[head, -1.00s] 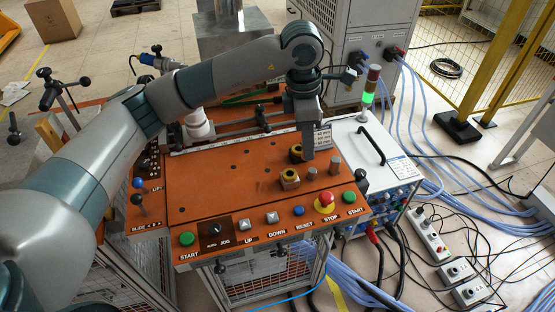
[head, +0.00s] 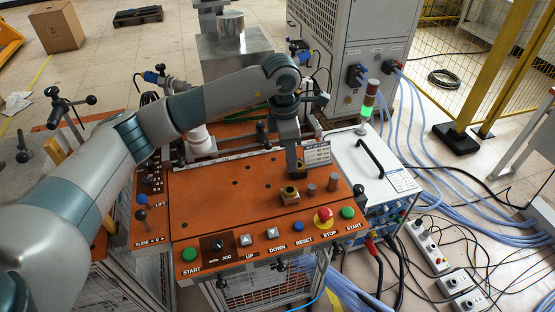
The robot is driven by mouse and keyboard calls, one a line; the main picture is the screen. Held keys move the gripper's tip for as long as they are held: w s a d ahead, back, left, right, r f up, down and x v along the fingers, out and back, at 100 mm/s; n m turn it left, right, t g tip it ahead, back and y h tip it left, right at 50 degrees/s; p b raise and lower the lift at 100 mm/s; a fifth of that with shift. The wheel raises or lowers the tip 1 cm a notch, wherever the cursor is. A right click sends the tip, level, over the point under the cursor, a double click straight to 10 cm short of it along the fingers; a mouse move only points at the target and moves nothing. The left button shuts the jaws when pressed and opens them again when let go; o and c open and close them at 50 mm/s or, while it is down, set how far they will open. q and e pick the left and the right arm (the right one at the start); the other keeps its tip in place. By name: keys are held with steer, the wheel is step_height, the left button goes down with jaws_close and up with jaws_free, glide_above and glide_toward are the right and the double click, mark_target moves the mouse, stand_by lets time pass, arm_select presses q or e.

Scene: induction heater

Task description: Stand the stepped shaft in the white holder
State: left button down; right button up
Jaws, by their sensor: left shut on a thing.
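My left gripper (head: 295,166) points down over the back right of the orange machine top (head: 220,205). It is shut on a small part that its fingers almost wholly hide; I cannot tell whether this is the stepped shaft. A brass-coloured part with a hole (head: 289,196) stands just in front of it. Two short grey-brown cylinders, one nearer (head: 311,190) and one farther right (head: 333,182), stand upright beside it. I cannot make out a step on either. A white round upright piece (head: 200,140) at the back left may be the white holder. My right gripper is out of view.
A row of buttons, with a red stop button (head: 323,215), lines the front edge. A white power unit (head: 360,160) with a black handle stands to the right. Clamps and rails stand along the back. The left and middle of the orange top are clear.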

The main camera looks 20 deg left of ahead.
arm_select(q)
steer(key=w+a+f, duration=0.1)
steer(key=w+a+f+p, duration=0.1)
steer(key=a, duration=0.1)
steer(key=a+p, duration=0.1)
steer(key=shift+w+a+f, duration=0.15)
steer(key=shift+w+f, duration=0.25)
steer(key=shift+w+a+f, duration=0.1)
steer(key=shift+a+f, duration=0.1)
steer(key=shift+f+p, duration=0.5)
steer(key=shift+p, duration=0.05)
step_height(320, 180, down, 2)
steer(key=shift+f+p, duration=0.1)
steer(key=shift+p, duration=0.5)
steer(key=shift+f, duration=0.4)
